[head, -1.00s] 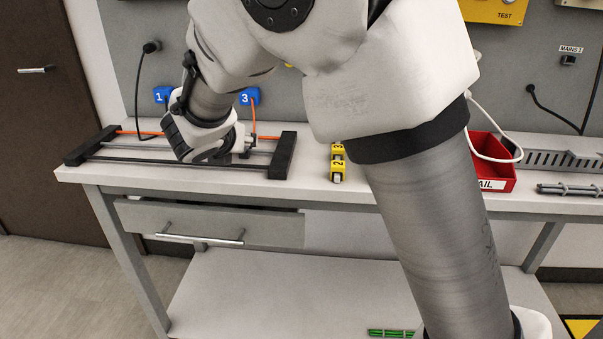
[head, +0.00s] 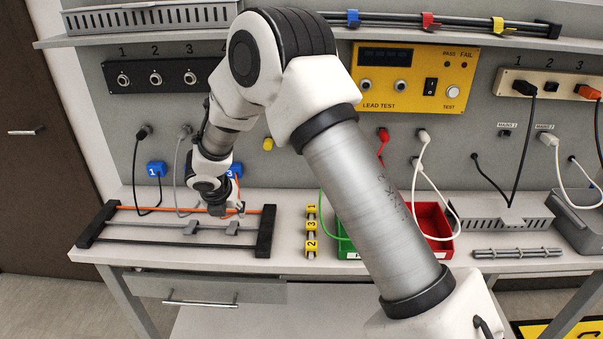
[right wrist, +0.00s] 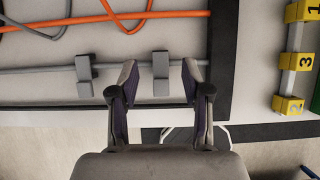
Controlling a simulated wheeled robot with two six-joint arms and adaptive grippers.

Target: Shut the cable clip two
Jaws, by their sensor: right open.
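A black-ended cable frame (head: 264,232) lies on the bench, with an orange cable (head: 150,209) along its back and a grey cable (right wrist: 125,67) in front of it. Two grey clips sit on the grey cable: a left clip (head: 190,228), seen in the right wrist view too (right wrist: 84,76), and a right clip (head: 232,228). My right gripper (right wrist: 160,78) is open, with its fingers on either side of the right clip (right wrist: 161,74) in the wrist view; contact cannot be told. No numbers show on the clips, and their latches are too small to read. My left gripper is out of view.
Yellow numbered blocks (head: 312,227) stand right of the frame. Green and red bins (head: 433,222) are beyond my arm. A blue tag 1 (head: 155,169) and plugged cables hang on the back panel. The bench front edge is close to the frame.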

